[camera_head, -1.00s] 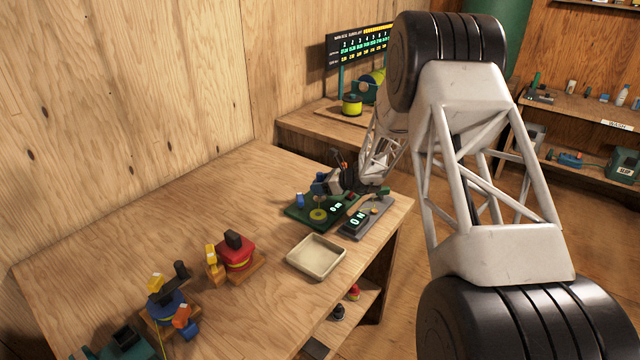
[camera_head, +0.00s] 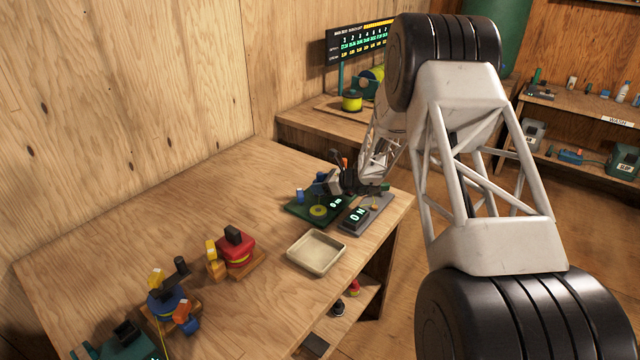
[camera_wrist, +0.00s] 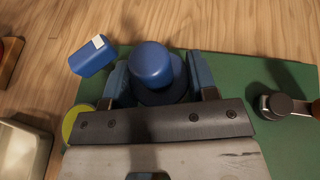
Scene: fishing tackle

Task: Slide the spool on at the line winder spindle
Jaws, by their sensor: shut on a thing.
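The blue spool (camera_wrist: 152,66), with a round top and a wider flange below, sits between the two fingers of my gripper (camera_wrist: 159,78) in the wrist view. The gripper is shut on it. The spool is over or on the green winder base (camera_wrist: 240,75); I cannot tell whether it touches. The spindle is hidden. In the head view my gripper (camera_head: 325,184) is low over the green base (camera_head: 297,209), beside its "0 m" display (camera_head: 336,203). A dark crank knob (camera_wrist: 279,105) shows at the right in the wrist view.
A small blue block (camera_wrist: 92,57) stands left of the spool. A yellow disc (camera_head: 318,211) lies at the base's front. A grey scale (camera_head: 357,217) reading "0 N" is to the right. A pale tray (camera_head: 317,253) and a red reel (camera_head: 236,247) stand nearer. Mid-table is clear.

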